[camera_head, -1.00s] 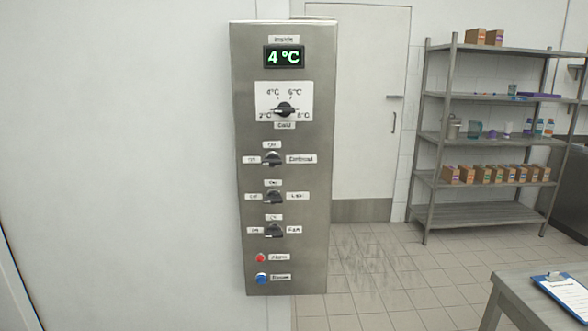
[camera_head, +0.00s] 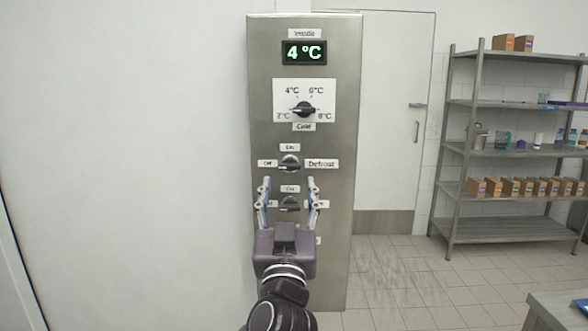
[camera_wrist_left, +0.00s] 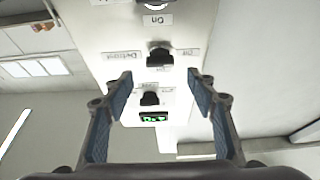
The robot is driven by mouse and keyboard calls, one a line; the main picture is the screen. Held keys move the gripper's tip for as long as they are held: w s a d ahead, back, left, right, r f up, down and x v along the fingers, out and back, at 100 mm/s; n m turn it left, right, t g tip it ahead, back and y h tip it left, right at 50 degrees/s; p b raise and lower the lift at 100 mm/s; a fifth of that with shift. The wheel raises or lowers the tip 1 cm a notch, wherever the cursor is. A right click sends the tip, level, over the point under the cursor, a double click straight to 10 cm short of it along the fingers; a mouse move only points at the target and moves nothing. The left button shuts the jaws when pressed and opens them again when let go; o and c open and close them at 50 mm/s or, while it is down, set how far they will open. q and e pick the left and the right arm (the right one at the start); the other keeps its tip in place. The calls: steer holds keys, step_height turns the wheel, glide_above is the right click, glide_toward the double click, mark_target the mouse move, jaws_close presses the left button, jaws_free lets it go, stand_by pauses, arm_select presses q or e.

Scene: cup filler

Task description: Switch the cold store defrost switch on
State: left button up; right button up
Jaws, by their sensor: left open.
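The defrost switch (camera_head: 289,163) is a dark rotary knob on a tall steel panel (camera_head: 262,130). "On" is printed above it, "Off" to its left and "Defrost" to its right. Its handle appears to lie sideways toward "Off". In the left wrist view the knob (camera_wrist_left: 160,57) shows upside down, near the middle, ahead of the fingers. My left gripper (camera_head: 288,185) is open and empty, fingers pointing up in the head view, just below the defrost switch and overlapping the knob under it. No contact with the switch shows. My right gripper is not in view.
Above the switch are the temperature dial (camera_head: 304,110) and a green 4 °C display (camera_head: 304,53). Another knob (camera_head: 289,203) sits below, between my fingers in the picture. My gripper hides the lower controls. A shelf rack (camera_head: 518,150) and a table (camera_head: 560,305) stand at right.

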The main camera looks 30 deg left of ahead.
mark_target(289, 168)
arm_select(q)
steer(key=p+x, duration=0.2)
steer(key=x, duration=0.4)
steer(key=shift+w+a, duration=0.15)
steer(key=shift+w, duration=0.1)
steer(key=c, duration=1.2)
steer(key=shift+o, duration=0.2)
